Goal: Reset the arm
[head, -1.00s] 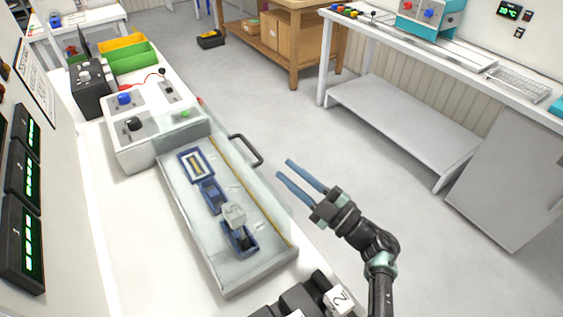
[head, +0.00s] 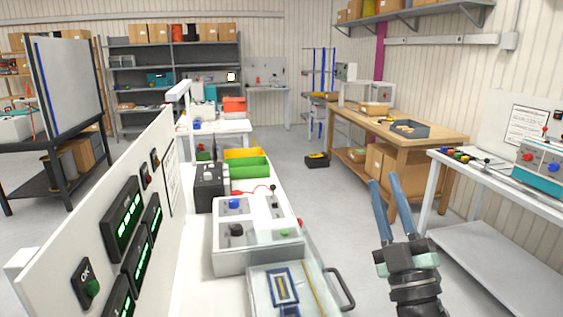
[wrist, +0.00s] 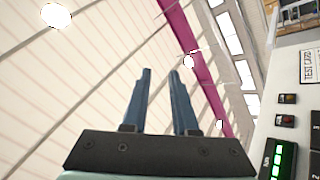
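My gripper (head: 384,190) is raised at the right of the head view, over the open floor between the left bench and the right table. Its two blue fingers stand apart and point up, with nothing between them. In the wrist view my gripper (wrist: 160,75) also shows spread, empty fingers, against the pale ribbed wall.
A panel with green displays (head: 122,218) stands at left. A wooden table (head: 440,133) and a white table (head: 500,187) stand at right.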

